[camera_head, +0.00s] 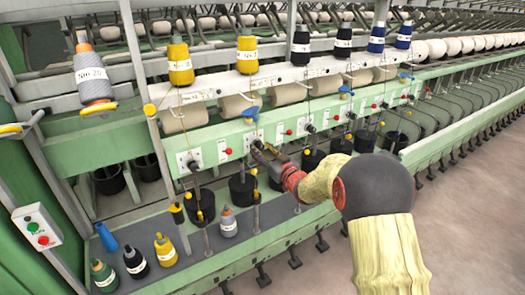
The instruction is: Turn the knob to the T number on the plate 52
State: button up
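My gripper (262,151) reaches in from the right to the green rail (236,141) of the spinning frame. Its tips are at or very near a white plate (250,136) with a dark knob that is mostly hidden behind them. I cannot tell whether they touch the knob, or whether the fingers are open or shut. Other white plates with dark knobs show along the rail, one to the left (183,160) and one to the right (310,128). The plate numbers and knob markings are too small to read, so I cannot tell which plate is 52.
Red buttons (228,151) sit between the knobs. Labelled yellow, black and blue bobbins (180,64) stand above, and several cones (165,249) stand on the lower shelf. A switch box (38,228) is at left. The floor (470,220) at right is clear.

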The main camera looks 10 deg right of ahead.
jog(key=shift+c, duration=1.2)
jog(key=c, duration=0.8)
grip_shut()
jog(key=shift+m, duration=0.3)
jog(key=m+p, duration=0.2)
jog(key=m, duration=0.3)
jog(key=shift+m+p, duration=0.3)
jog(key=shift+p, duration=0.1)
jog(key=m+p, duration=0.2)
jog(key=m, duration=0.3)
jog(key=shift+m, duration=0.4)
jog(key=o, duration=1.1)
grip_release()
